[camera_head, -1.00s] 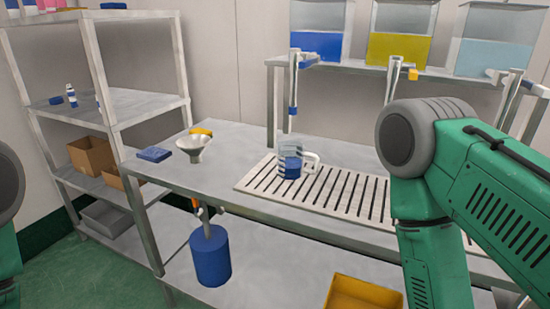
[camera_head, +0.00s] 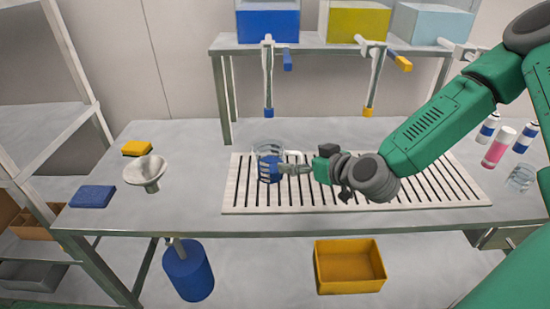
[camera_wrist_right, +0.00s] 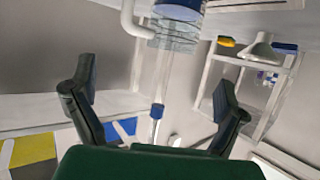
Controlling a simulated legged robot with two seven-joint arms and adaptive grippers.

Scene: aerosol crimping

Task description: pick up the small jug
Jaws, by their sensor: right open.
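The small jug (camera_head: 268,148) is clear, with blue liquid in it and a white handle on its right side. It stands upright at the left end of the slatted rack on the table. My right gripper (camera_head: 288,170) is open and level with the jug, close in front of its handle side; I cannot tell whether it touches. In the right wrist view, which looks upside down, the jug (camera_wrist_right: 172,38) is at the top, beyond the open gripper (camera_wrist_right: 155,92), with its handle to the left. My left gripper is out of view.
The rack (camera_head: 240,195) lies under my right arm. A funnel (camera_head: 146,172), a blue sponge (camera_head: 92,196) and a yellow sponge (camera_head: 136,148) are to the left. Dispensing taps (camera_head: 267,75) hang behind. Several cans (camera_head: 498,146) and a clear beaker (camera_head: 520,178) stand at right.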

